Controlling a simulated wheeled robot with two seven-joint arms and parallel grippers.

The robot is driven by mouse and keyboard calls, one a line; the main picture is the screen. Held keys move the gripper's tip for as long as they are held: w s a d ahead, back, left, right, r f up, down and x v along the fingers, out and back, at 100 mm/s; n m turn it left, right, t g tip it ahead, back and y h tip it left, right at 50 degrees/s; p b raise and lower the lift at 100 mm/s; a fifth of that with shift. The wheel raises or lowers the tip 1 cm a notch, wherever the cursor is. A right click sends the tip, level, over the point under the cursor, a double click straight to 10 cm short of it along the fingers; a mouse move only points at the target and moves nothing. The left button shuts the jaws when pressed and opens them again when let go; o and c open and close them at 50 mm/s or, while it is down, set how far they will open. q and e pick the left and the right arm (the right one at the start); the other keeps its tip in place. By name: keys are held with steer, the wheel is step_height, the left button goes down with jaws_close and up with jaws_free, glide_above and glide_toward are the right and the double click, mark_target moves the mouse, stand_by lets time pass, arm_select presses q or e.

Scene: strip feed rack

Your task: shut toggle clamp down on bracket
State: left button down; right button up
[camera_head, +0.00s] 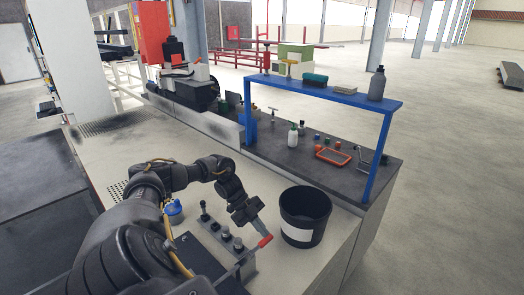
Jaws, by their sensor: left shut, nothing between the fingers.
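The toggle clamp's red-tipped handle (264,241) shows at the front of the bench, left of the black bin. Its metal lever slants down and left from the red tip over a grey fixture (248,268). My left gripper (260,228) is shut and empty, pointing down just above the red tip. I cannot tell whether the fingers touch it. The bracket cannot be told apart from the grey metal parts, and my left arm hides part of that area. My right gripper is not in view.
A black bin (305,217) with a white label stands close right of the clamp. Short knobs (225,233) and a black-topped lever (203,211) stand just left. A blue-framed shelf (330,88) rises behind. Bare bench top (110,165) lies to the far left.

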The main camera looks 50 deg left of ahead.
arm_select(q)
steer(key=s+a+r, duration=0.1)
steer(key=a+r, duration=0.6)
steer(key=r, duration=0.4)
steer(key=shift+s, duration=0.1)
stand_by(1.0)
